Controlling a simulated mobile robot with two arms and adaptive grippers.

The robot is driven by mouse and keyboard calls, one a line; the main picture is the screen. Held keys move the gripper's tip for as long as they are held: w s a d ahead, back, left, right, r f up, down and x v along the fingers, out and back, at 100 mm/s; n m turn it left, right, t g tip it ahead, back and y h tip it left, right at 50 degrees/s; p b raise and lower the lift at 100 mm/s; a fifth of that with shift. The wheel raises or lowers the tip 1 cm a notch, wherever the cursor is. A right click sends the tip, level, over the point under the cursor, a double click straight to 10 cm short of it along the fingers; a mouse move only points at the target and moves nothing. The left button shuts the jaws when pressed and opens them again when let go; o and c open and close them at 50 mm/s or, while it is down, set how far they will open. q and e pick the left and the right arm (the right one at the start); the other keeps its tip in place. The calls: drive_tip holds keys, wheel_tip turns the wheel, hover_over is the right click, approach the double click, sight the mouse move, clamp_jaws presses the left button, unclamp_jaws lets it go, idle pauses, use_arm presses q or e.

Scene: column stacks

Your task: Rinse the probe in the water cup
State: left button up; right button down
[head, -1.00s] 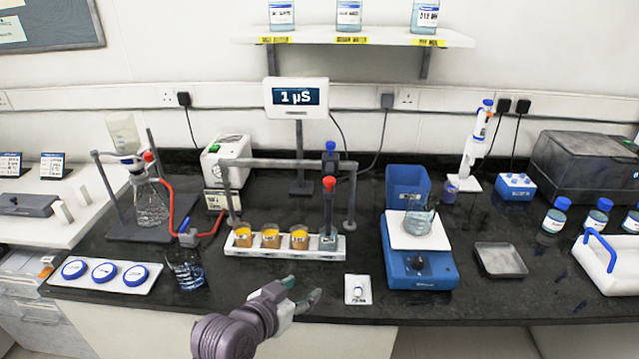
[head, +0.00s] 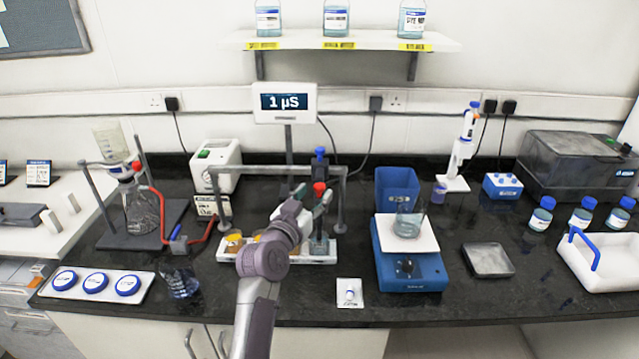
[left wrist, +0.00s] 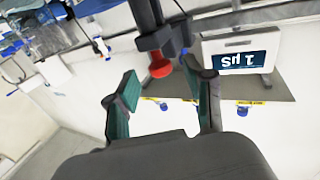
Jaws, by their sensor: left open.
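The probe has a red knob (head: 319,188) and hangs upright from a dark holder with a blue top (head: 320,154) on the grey rail. The clear water cup (head: 319,246) stands directly below it, at the right end of the white tray (head: 328,259). I cannot tell whether the probe's tip is in the water. My left gripper (head: 313,196) is open around or just in front of the red knob. In the left wrist view the red knob (left wrist: 160,66) shows between the open fingers (left wrist: 159,85), with no clear contact. My right gripper is out of view.
Orange-filled cups (head: 234,241) stand left of the water cup, partly behind my arm. The grey rail frame (head: 270,172) spans above the tray. A meter (head: 285,102) reads 1 µS. A blue stirrer (head: 409,268) with a beaker stands to the right.

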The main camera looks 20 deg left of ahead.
sight(317, 191)
use_arm(q)
drive_tip(key=shift+w+d, duration=0.15)
drive_tip(key=shift+w, duration=1.65)
clamp_jaws()
